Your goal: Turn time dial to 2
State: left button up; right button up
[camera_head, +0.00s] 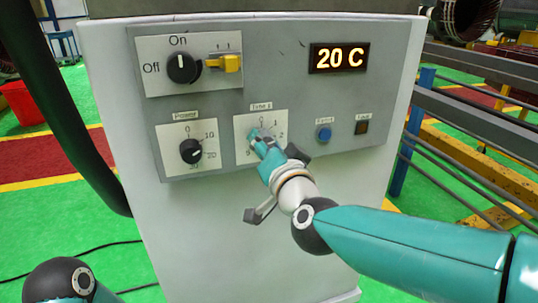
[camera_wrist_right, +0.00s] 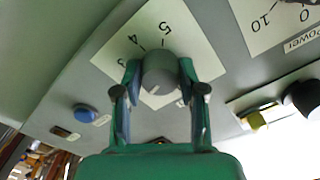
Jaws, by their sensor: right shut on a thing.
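The time dial is a round grey knob (camera_wrist_right: 160,70) on a white number plate (camera_head: 243,122) in the lower middle of the control panel. In the head view, 0, 1 and 2 can be read around it, and my gripper covers the knob. In the right wrist view, 3, 4 and 5 show above the knob. My right gripper (camera_head: 261,138) is at the dial, with its two fingers (camera_wrist_right: 161,84) shut on opposite sides of the knob. I cannot clearly tell which number the knob points to. My left gripper is not in view.
The power dial (camera_head: 191,151) is left of the time dial, below the on/off knob (camera_head: 182,68) and yellow switch (camera_head: 226,63).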

jog(key=shift+w+d+r+m+b, duration=0.1)
jog(key=shift+m+b, duration=0.25)
jog(key=shift+m, duration=0.3)
jog(key=shift+d+m+b, duration=0.1)
jog(key=shift+m+b, duration=0.2)
jog(key=shift+m, duration=0.35)
jog(key=o, duration=1.1)
jog(key=shift+o, duration=0.2)
jog(key=shift+a, duration=0.1)
jog(key=v, duration=1.2)
